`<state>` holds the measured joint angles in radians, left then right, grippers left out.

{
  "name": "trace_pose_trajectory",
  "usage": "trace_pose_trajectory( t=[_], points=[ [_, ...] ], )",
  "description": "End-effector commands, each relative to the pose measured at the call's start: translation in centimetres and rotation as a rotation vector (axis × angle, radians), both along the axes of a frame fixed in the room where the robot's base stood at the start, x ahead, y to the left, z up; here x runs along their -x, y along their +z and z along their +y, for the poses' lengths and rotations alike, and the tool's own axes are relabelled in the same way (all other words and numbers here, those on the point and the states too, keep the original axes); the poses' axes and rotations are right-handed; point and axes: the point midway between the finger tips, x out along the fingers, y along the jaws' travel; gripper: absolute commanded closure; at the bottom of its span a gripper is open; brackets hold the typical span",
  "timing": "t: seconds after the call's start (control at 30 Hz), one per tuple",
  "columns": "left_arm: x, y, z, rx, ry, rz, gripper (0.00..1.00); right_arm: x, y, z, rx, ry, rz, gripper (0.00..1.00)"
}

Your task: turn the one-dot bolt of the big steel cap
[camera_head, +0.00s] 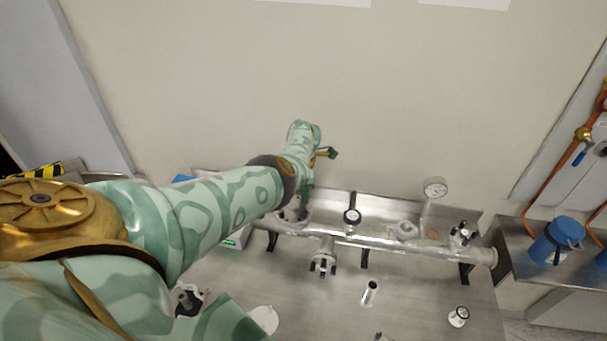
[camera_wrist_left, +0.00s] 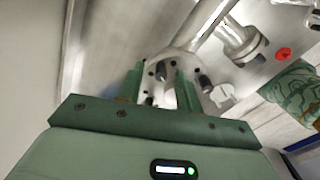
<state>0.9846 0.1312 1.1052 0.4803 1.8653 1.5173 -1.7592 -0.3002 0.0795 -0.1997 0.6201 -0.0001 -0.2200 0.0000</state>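The big steel cap (camera_wrist_left: 170,57) is a round steel plate with several dark bolts around it, in the upper middle of the left wrist view. My left gripper (camera_wrist_left: 159,70) is at the cap, its two green fingers apart. A dark bolt (camera_wrist_left: 160,72) shows between the fingertips, with clear gaps at its sides. Other bolts (camera_wrist_left: 205,83) sit to the right and lower on the cap. The dot marks are too small to read. In the head view my left arm reaches to the left end of the steel pipe (camera_head: 385,243) and largely hides the cap. My right gripper is not in view.
The pipe lies on black supports over the steel bench (camera_head: 330,290). Loose small fittings (camera_head: 370,292) lie in front. Blue containers (camera_head: 560,240) stand at right.

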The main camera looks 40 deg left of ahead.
Motion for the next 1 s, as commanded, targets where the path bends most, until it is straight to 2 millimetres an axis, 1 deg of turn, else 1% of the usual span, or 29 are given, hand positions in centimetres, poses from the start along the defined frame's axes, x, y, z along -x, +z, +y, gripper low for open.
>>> trace_pose_trajectory(
  t=[0.07,0.17,0.27,0.37,0.4,0.5,0.7,0.83,0.9,1.0],
  points=[
    [0.0,0.0,0.0,0.001,0.0,0.001,0.65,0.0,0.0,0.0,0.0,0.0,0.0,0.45],
    [0.0,0.7,0.0,0.001,0.0,0.001,0.65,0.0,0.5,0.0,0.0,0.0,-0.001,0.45],
    [0.0,2.4,-0.1,0.0,0.001,0.0,0.65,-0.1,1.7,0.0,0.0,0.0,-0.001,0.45],
    [-0.1,5.0,-0.1,-0.001,0.001,-0.002,0.65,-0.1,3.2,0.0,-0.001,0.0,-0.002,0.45],
    [-0.1,6.1,-0.1,-0.001,0.002,-0.002,0.65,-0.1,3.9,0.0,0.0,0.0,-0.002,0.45],
    [-0.1,8.9,-0.1,-0.002,0.002,-0.003,0.65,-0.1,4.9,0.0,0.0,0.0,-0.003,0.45],
    [-0.1,13.4,-0.1,-0.001,0.001,-0.002,0.65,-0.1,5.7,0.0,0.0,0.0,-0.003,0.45],
    [-0.1,15.2,-0.1,-0.001,0.001,-0.001,0.65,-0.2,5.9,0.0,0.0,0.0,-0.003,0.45],
    [-0.1,15.9,-0.1,-0.001,0.0,-0.001,0.65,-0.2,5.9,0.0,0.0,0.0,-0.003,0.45],
    [-0.1,16.3,-0.1,0.0,0.0,0.0,0.65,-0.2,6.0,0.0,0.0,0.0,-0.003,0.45]
  ],
)
